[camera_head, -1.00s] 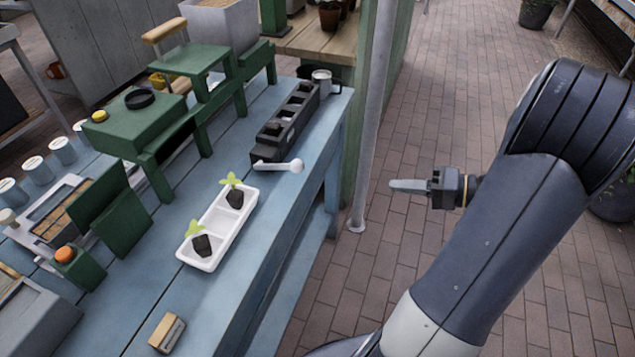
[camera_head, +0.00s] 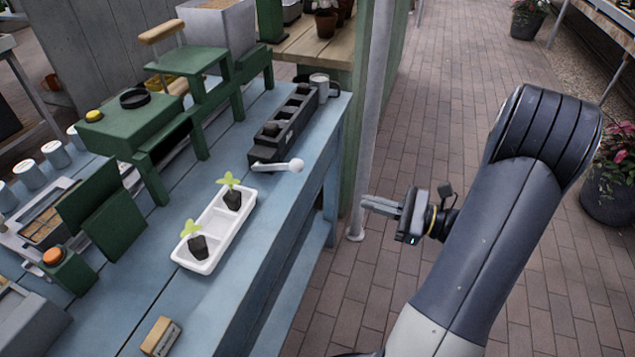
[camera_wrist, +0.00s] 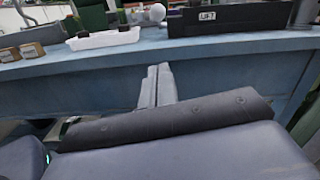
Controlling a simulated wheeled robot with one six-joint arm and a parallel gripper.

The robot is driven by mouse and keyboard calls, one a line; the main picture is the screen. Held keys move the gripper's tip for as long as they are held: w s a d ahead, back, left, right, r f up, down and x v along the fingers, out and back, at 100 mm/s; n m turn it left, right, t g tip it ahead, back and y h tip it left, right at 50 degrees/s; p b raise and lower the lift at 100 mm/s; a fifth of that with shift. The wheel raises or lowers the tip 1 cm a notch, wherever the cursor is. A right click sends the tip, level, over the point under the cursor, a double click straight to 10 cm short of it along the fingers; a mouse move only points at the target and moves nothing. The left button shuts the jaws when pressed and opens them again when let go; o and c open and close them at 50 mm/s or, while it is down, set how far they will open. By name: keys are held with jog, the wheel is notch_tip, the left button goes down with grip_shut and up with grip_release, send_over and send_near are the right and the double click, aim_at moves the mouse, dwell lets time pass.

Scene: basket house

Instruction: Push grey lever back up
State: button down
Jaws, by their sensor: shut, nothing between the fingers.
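The grey lever (camera_head: 275,166) is a light rod with a white ball end, sticking out low at the near end of a dark long box (camera_head: 285,125) on the blue bench. In the wrist view its ball (camera_wrist: 157,12) shows beside the dark box (camera_wrist: 240,18), which bears a label reading "LIFT". My gripper (camera_head: 365,203) is out over the brick floor, right of the bench edge and apart from the lever. Its two fingers are together and empty, pointing at the bench. In the wrist view the fingertips (camera_wrist: 158,68) are in front of the bench's side.
A white tray (camera_head: 215,232) with two seedlings stands on the bench left of the lever. A metal post (camera_head: 372,120) rises beyond the gripper by the bench corner. A mug (camera_head: 319,87) is behind the dark box.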

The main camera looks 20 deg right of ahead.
jog(key=shift+a+f+m, duration=0.15)
jog(key=shift+f+m, duration=0.05)
jog(key=shift+m, duration=0.4)
jog(key=shift+a+f+m, duration=0.1)
jog(key=shift+f+m, duration=0.05)
jog(key=shift+m, duration=0.45)
jog(key=shift+w, duration=0.1)
jog(key=w+a+r, duration=0.4)
jog(key=w+a, duration=0.3)
jog(key=a, duration=0.3)
jog(key=shift+w, duration=0.25)
